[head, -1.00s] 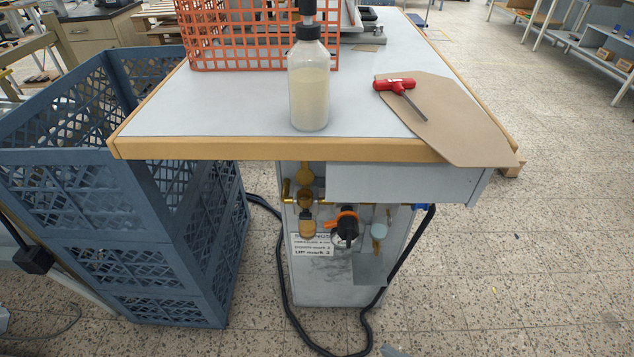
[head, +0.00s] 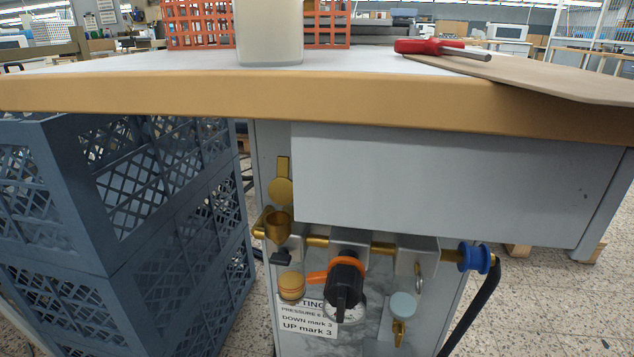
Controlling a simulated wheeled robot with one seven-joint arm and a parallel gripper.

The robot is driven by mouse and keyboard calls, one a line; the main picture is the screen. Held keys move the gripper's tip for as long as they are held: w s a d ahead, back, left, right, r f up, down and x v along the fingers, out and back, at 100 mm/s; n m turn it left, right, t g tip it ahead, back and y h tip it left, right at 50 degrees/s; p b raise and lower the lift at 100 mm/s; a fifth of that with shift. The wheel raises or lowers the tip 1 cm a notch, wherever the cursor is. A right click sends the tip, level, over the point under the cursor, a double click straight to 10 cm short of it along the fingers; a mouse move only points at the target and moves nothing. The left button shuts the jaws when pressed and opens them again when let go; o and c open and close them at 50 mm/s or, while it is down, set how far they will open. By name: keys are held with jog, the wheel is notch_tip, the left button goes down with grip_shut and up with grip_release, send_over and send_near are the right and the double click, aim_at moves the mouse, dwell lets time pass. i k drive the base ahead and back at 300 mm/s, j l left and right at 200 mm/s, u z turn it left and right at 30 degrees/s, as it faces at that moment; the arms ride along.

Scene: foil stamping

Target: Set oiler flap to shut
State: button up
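The oiler is on the front of the grey cabinet, under the bench edge. Its brass cup (head: 277,228) sits on the left end of a brass pipe. A round brass flap (head: 281,190) with a flat tab pointing up stands raised above and behind the cup, so the cup mouth looks uncovered. A brass-coloured bowl (head: 291,286) hangs below the cup. My gripper is not in view.
Right of the oiler are a black knob (head: 344,287) with an orange lever, a pale blue cap (head: 403,305) and a blue hose fitting (head: 475,258). Blue crates (head: 75,215) stand close on the left. The bench edge (head: 250,97) overhangs above.

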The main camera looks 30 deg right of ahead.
aim_at(280, 189)
jog(key=i+j, duration=0.2)
jog(key=j, duration=0.2)
jog(key=i+j, duration=0.2)
jog(key=j, duration=0.2)
jog(key=i+j+u, duration=0.1)
jog(key=j, duration=0.3)
jog(key=i+j, duration=0.25)
jog(key=j+u, duration=0.05)
jog(key=j, duration=0.1)
